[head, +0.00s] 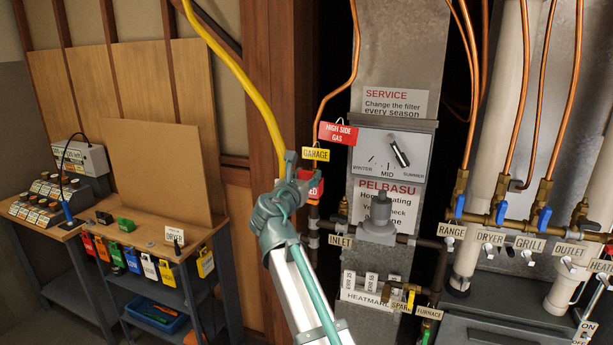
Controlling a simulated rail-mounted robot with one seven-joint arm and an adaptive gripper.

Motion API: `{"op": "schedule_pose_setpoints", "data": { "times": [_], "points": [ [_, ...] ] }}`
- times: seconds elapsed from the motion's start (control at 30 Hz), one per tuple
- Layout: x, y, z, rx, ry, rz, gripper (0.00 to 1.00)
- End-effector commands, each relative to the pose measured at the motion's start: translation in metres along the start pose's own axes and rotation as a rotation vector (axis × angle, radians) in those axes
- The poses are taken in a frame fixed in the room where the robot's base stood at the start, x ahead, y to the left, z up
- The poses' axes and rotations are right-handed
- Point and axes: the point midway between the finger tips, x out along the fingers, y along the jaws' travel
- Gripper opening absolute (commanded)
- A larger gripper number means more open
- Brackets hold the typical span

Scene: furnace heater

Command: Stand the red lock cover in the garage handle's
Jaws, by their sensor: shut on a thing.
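The red lock cover (317,188) shows at the tip of my gripper (299,174). My gripper is shut on the cover, and its fingers hide much of it. Only a red edge and part of a white label show. The yellow GARAGE tag (316,154) is just above the cover, at the wooden post. The garage handle itself cannot be made out behind the gripper and cover. I cannot tell whether the cover touches the handle or pipe there.
A red HIGH SIDE GAS tag (338,133) hangs right of the gripper. A winter/summer dial panel (392,153) and grey regulator (379,215) are further right. Blue-handled valves (501,213) line a manifold. A workbench (150,235) with several colored lock covers along its front stands left.

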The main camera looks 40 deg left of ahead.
Motion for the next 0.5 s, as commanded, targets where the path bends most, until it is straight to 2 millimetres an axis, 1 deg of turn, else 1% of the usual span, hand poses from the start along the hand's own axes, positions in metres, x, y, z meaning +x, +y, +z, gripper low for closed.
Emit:
{"op": "schedule_pose_setpoints", "data": {
  "times": [0.5],
  "points": [
    [0.000,0.000,-0.012,0.000,0.000,0.000,0.14]
  ]
}}
